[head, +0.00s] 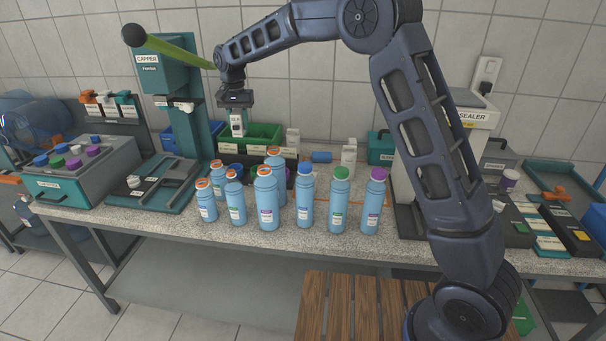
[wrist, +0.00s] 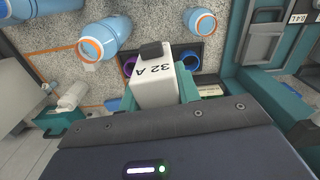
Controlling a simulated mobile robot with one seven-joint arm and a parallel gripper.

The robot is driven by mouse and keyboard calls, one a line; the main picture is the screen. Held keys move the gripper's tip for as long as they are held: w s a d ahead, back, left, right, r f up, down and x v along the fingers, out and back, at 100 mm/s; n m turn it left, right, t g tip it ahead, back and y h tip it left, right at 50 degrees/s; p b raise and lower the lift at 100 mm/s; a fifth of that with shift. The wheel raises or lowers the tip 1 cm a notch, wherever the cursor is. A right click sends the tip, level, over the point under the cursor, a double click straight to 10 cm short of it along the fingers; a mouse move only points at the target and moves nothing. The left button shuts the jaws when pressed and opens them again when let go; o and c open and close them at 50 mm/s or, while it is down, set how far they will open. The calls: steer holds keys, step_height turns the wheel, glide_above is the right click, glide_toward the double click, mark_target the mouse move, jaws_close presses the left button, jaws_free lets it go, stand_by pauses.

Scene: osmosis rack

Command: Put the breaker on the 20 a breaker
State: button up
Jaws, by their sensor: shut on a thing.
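My gripper (head: 237,115) is shut on a white breaker (head: 238,128) and holds it in the air in front of the green bin. In the wrist view the breaker (wrist: 156,78) shows a "32 A" label and a black lever, between the teal fingers of my gripper (wrist: 160,97).
The green bin (head: 266,128) and a blue bin (head: 205,131) stand at the back. Several blue bottles (head: 305,195) with coloured caps stand along the front. The teal capper (head: 182,85) rises at the left and the sealer (head: 455,125) at the right. A dark cap holder (wrist: 190,58) lies below my gripper.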

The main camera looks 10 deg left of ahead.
mark_target(237, 111)
step_height(237, 111, up, 6)
steer(key=shift+f, duration=0.1)
steer(key=w+d+m, duration=0.3)
steer(key=d, duration=0.9)
steer(key=w+d+m, duration=0.3)
steer(key=d, duration=0.9)
step_height(237, 111, down, 25)
steer(key=shift+d+r, duration=0.1)
steer(key=shift+d, duration=0.05)
steer(key=o, duration=1)
